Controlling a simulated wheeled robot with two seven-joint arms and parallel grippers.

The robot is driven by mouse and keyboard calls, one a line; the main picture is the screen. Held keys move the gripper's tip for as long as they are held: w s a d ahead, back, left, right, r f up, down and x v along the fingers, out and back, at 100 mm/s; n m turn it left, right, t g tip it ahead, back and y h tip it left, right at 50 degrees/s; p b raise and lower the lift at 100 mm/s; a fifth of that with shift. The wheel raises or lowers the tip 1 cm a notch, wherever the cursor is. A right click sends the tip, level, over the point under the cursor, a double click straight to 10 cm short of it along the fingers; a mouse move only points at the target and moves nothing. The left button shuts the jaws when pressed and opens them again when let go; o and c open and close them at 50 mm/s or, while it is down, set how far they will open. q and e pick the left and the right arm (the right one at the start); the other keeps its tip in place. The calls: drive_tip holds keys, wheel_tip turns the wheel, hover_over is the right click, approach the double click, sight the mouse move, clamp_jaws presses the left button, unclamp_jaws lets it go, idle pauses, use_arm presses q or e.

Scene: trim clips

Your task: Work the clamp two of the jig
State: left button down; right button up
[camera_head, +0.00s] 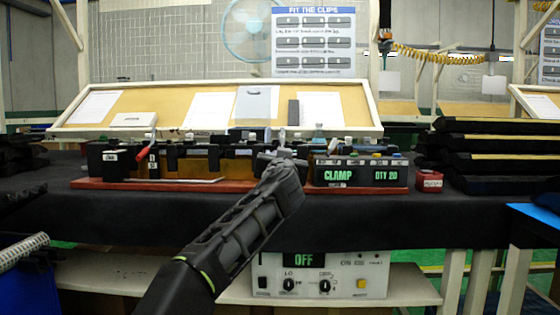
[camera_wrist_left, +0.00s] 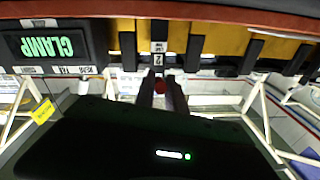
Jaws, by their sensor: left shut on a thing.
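The jig is a row of black clamps and amber parts on a red base board (camera_head: 240,186) on the black table. My left gripper (camera_head: 280,160) reaches to its middle from the front and hides part of it. In the left wrist view, my left gripper (camera_wrist_left: 161,90) is shut on the red-tipped handle (camera_wrist_left: 161,86) of clamp two, below the label "2" (camera_wrist_left: 158,59). The handle's exact angle is hard to tell. Another clamp's red handle (camera_head: 144,156) stands out at the jig's left end. My right gripper is not in view.
A display box (camera_head: 360,173) reading "CLAMP" and "QTY 20" stands at the jig's right end, with a small red box (camera_head: 429,181) beside it. Black stacked trim (camera_head: 500,155) lies at the right. A control unit (camera_head: 320,275) reading "OFF" sits below the table.

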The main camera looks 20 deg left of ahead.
use_arm(q)
drive_tip(key=c, duration=1.4)
unclamp_jaws()
drive_tip(key=shift+s+d+f+b, duration=0.1)
drive_tip(key=shift+s+d+b, duration=0.15)
drive_tip(key=shift+s+b, duration=0.15)
drive_tip(key=b+v, duration=0.1)
drive_tip(key=v, duration=0.6)
